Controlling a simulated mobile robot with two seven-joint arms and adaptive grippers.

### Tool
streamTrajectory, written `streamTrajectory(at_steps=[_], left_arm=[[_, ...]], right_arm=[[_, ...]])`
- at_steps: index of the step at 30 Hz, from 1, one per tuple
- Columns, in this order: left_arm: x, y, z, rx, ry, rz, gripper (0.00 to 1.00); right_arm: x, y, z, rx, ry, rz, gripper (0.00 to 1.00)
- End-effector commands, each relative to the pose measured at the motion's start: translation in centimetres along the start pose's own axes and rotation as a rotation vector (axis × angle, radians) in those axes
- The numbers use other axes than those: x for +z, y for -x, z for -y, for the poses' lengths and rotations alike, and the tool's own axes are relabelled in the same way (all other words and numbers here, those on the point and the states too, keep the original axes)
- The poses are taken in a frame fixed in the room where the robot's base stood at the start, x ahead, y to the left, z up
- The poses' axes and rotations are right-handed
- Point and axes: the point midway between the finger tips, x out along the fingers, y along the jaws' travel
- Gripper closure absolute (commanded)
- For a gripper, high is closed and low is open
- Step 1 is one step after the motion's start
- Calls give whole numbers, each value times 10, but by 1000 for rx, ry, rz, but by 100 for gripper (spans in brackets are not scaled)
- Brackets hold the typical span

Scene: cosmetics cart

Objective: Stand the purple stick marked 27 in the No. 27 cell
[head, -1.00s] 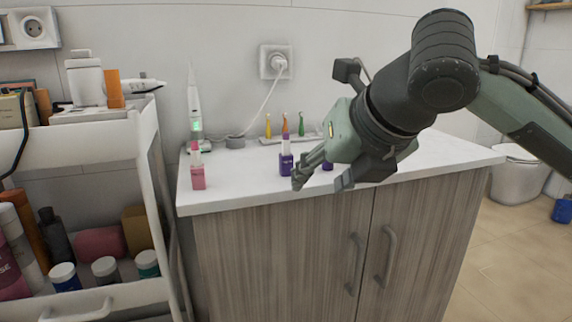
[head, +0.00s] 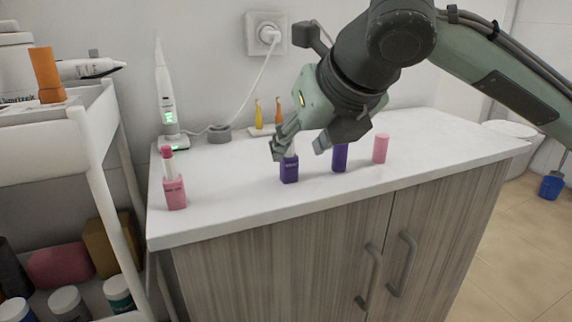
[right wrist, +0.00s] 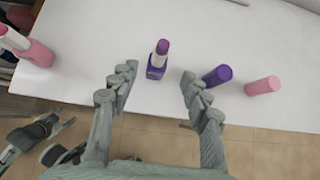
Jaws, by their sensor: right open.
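An uncapped purple stick (head: 289,170) stands upright on the white counter; its number is too small to read. It also shows in the right wrist view (right wrist: 157,65). My right gripper (head: 300,148) is open. In the head view a finger covers the stick's top. In the right wrist view my right gripper's fingertips (right wrist: 157,80) are either side of the stick and a little nearer, with gaps on both sides. Grey finger-like parts at the lower left of that view seem to be my left gripper (right wrist: 45,135). I see no No. 27 cell.
A purple cap (head: 340,158) and a pink cap (head: 381,148) stand right of the stick. An uncapped pink stick (head: 175,190) stands left. A lit white device (head: 166,105) and small coloured brushes (head: 260,115) are behind. A white cart (head: 92,130) stands left.

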Motion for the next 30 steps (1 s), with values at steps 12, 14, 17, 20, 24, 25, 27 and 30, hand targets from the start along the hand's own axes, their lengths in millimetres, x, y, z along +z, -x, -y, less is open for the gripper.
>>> streamTrajectory(at_steps=[12, 14, 17, 20, 24, 25, 27, 30], left_arm=[[0, 10, -6, 10, 11, -3, 54], [-1, 12, -6, 10, 11, -5, 54], [-2, 13, -6, 9, 11, -9, 54], [-2, 13, -5, 8, 11, -9, 54], [-2, 13, -4, 5, 8, -7, 54], [-1, 12, -3, 4, 7, -6, 54], [-1, 12, -2, 2, 5, -4, 54], [0, 10, -1, -1, 2, -1, 54]], right_arm=[[-1, -54, -4, 2, 0, -1, 53], [0, -56, -4, 1, 1, 0, 53], [0, -56, -4, 1, 1, 1, 53], [0, -56, -4, 1, 1, 1, 53], [0, -56, -4, 1, 1, 1, 70], [0, -56, -4, 1, 1, 1, 74], [0, -56, -4, 1, 1, 1, 82], [0, -56, -4, 1, 1, 1, 95]])
